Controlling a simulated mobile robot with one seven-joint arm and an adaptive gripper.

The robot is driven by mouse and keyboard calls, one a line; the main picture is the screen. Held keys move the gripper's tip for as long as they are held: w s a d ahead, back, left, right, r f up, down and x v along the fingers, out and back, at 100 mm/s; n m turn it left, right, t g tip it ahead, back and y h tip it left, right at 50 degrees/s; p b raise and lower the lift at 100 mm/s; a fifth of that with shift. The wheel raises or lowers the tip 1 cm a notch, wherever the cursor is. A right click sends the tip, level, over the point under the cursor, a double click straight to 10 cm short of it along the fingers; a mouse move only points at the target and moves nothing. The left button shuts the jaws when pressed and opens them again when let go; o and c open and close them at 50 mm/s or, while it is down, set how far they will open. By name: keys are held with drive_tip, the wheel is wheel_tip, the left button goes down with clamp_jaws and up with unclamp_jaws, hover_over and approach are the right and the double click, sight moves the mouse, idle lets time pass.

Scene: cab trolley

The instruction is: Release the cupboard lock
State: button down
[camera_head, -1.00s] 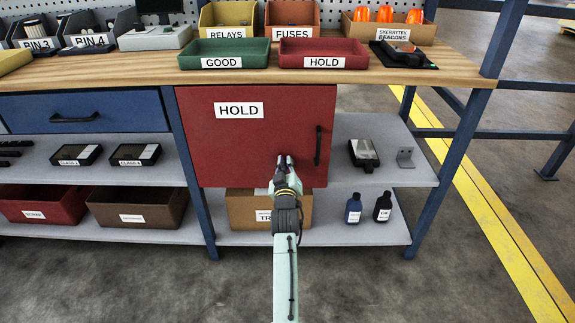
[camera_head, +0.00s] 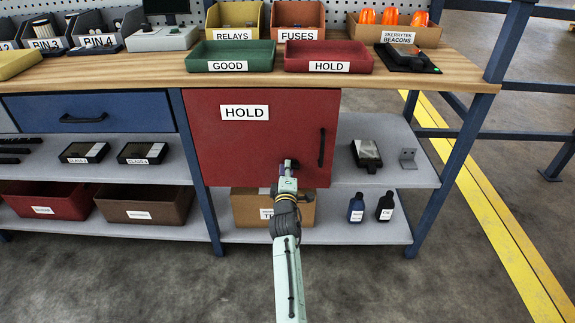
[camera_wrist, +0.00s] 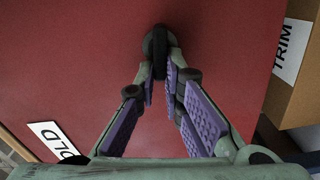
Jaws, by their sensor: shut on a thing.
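The red cupboard door (camera_head: 225,145) with a HOLD label is shut under the bench and fills much of the wrist view (camera_wrist: 75,60). The lock on its lower part shows in the wrist view as a dark round fitting with a black upright bar (camera_wrist: 160,48). My gripper (camera_wrist: 161,82) is shut on that bar, one purple-padded finger on each side. In the head view my gripper (camera_head: 288,168) is against the lower door and mostly hides the lock. A black pull handle (camera_head: 322,148) is at the door's right edge.
A TRIM box (camera_head: 244,208) stands on the bottom shelf below the door. Two small bottles (camera_head: 356,208) (camera_head: 384,207) stand to the right. Green (camera_head: 230,67) and red (camera_head: 328,68) trays sit on the bench top. The floor in front is clear.

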drive_tip(key=shift+f+n+p, duration=0.1)
drive_tip(key=shift+n+p, duration=0.35)
drive_tip(key=shift+n, duration=0.55)
drive_tip(key=c, duration=1.7)
unclamp_jaws()
drive_tip(key=s, duration=1.2)
